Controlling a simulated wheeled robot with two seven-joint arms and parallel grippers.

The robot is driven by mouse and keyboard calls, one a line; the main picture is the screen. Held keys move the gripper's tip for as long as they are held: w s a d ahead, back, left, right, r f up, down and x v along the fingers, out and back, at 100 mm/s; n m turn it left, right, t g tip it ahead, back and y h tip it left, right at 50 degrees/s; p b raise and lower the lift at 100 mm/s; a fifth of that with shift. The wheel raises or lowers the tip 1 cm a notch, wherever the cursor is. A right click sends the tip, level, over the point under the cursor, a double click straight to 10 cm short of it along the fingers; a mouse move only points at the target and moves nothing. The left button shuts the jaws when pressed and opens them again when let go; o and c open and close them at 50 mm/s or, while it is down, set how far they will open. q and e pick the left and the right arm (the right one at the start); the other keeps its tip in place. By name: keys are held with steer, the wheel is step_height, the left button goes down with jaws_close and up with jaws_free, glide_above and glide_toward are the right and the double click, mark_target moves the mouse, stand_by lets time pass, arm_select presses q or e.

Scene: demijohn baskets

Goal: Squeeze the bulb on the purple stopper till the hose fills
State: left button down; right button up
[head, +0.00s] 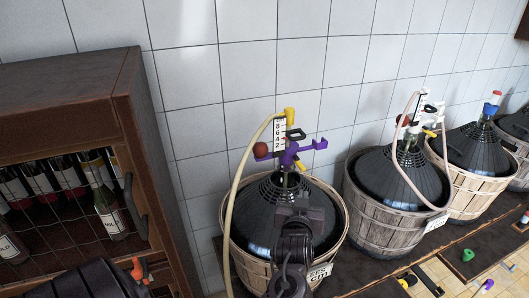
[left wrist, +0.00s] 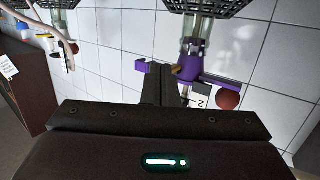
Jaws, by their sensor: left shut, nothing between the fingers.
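The purple stopper (head: 291,153) sits on the neck of the nearest dark demijohn (head: 262,208), which stands in a wicker basket (head: 334,232). A dark red bulb (head: 260,150) is at its left end. A cream hose (head: 234,190) bends from the top down the left side; whether it holds liquid I cannot tell. My left gripper (head: 302,201) is in front of this demijohn. In the left wrist view its fingers (left wrist: 161,84) are shut and empty beside the purple stopper (left wrist: 191,66), and the bulb (left wrist: 228,99) is clear of them. My right gripper is not in view.
More demijohns in baskets stand to the right, one with a white stopper (head: 417,116) and one with a blue stopper (head: 490,109). A wooden bottle rack (head: 128,100) stands at the left. A tiled wall is close behind. Small items lie at the lower right.

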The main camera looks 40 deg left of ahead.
arm_select(q)
steer(key=s+a+r+n+g+y, duration=0.3)
steer(key=a+r+n+y, duration=0.3)
steer(key=r+y, duration=0.4)
steer(key=shift+n+g+y, duration=0.4)
steer(key=shift+g+y, duration=0.2)
steer(key=shift+y, duration=0.2)
steer(key=shift+a+r, duration=0.1)
step_height(320, 180, up, 4)
steer(key=p, duration=0.6)
glide_above(260, 149)
steer(key=d, duration=0.1)
steer(key=shift+w+d+f+p, duration=0.15)
steer(key=shift+f+p, duration=0.15)
steer(key=shift+f, duration=2.15)
